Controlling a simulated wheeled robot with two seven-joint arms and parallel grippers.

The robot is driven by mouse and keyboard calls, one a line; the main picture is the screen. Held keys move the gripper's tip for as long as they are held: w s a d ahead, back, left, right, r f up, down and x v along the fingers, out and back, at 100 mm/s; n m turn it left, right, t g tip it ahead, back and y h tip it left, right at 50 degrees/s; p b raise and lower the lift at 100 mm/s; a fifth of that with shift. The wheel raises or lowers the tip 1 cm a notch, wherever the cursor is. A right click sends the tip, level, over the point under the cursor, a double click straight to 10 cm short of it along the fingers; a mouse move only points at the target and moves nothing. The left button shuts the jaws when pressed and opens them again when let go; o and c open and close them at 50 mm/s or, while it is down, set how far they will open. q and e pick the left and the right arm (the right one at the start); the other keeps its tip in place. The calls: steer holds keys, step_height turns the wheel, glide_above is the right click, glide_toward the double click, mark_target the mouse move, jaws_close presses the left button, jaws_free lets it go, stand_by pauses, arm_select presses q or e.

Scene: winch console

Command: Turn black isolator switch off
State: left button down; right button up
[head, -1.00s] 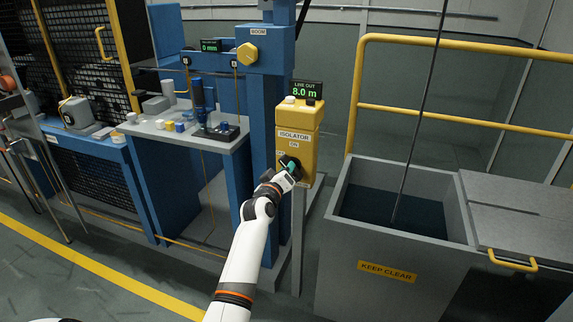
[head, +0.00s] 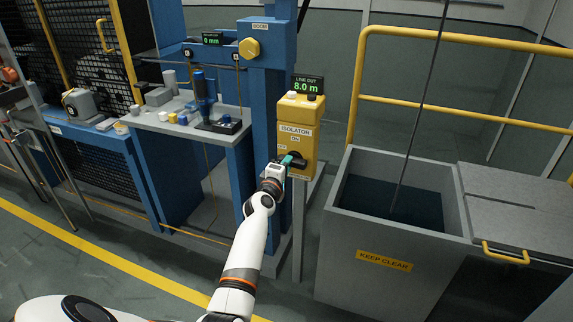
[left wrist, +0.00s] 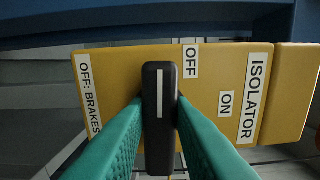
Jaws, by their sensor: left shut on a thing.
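The yellow isolator box (head: 300,118) stands on a post, labelled ISOLATOR and ON. My left gripper (head: 285,160) is at its front, with teal fingers on the black isolator switch (head: 298,163). In the left wrist view the teal fingers (left wrist: 161,125) are shut on the black switch handle (left wrist: 159,90) from both sides. The handle lies crosswise on the box, its white line on the half towards the side with the OFF label (left wrist: 190,61). The ON label (left wrist: 225,104) is off to the handle's side. My right gripper is not in view.
A display (head: 308,84) reading 8.0 m tops the box. A blue column (head: 265,110) and a grey bench (head: 180,125) stand to the left. A grey tank (head: 385,250) marked KEEP CLEAR and a yellow rail (head: 470,37) are to the right.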

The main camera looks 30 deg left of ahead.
arm_select(q)
steer(key=shift+n, duration=0.4)
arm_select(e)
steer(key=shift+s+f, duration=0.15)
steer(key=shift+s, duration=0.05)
arm_select(q)
steer(key=c, duration=1.2)
jaws_free()
steer(key=shift+c, duration=0.2)
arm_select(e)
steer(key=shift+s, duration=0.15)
